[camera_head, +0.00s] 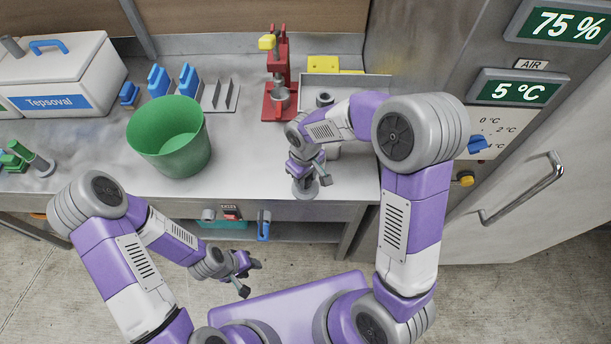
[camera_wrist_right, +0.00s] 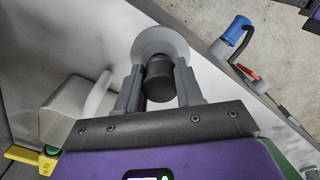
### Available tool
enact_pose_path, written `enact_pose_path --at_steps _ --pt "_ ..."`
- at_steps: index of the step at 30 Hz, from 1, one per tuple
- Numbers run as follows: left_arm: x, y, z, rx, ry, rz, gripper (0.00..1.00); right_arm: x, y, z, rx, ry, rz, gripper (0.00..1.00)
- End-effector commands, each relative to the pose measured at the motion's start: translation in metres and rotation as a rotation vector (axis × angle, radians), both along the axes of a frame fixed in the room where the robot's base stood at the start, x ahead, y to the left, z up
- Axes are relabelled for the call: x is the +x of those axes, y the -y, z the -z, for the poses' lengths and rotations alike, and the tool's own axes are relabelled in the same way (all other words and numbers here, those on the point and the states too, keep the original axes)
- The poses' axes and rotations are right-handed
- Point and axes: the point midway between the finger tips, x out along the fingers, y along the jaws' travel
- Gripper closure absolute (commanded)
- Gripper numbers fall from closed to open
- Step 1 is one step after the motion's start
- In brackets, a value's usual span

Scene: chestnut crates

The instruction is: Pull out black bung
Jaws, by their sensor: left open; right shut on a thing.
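In the right wrist view the black bung (camera_wrist_right: 158,80) sits between the two grey fingers of my right gripper (camera_wrist_right: 158,72), which is shut on it. A pale round glassy vessel (camera_wrist_right: 160,40) shows just beyond the bung. I cannot tell whether the bung is still seated in it. In the head view my right gripper (camera_head: 311,172) is over the front edge of the bench, directly above a small grey vessel (camera_head: 305,190); the bung is hidden there by the gripper. My left gripper (camera_head: 249,275) is open and empty, in front of the bench and below its top.
A green bucket (camera_head: 170,140) stands left of my right gripper. A red stand (camera_head: 278,80) and a metal tray (camera_head: 345,82) are behind it. A fridge door handle (camera_head: 525,190) is at the right.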

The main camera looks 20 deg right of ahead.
Motion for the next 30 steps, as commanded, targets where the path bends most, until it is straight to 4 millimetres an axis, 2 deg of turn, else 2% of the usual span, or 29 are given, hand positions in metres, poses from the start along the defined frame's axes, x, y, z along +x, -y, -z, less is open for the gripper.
enact_pose_path --at_steps 11,12,17,26,30 --pt "0.000 0.000 0.010 0.000 0.000 0.000 0.57 0.000 0.000 0.012 0.000 0.000 0.000 1.00" --pt "0.000 0.000 0.009 0.000 0.000 0.000 0.57 0.000 0.000 0.011 0.000 0.000 0.000 0.58" --pt "0.000 0.000 0.009 0.000 0.000 0.000 0.57 0.000 0.000 0.011 0.000 0.000 0.000 0.34" --pt "0.000 0.000 0.008 0.000 0.000 0.000 0.57 0.000 0.000 0.009 0.000 0.000 0.000 0.34" --pt "0.000 0.000 0.004 0.000 0.000 0.000 0.57 0.001 0.000 -0.008 0.001 0.004 0.000 0.34"
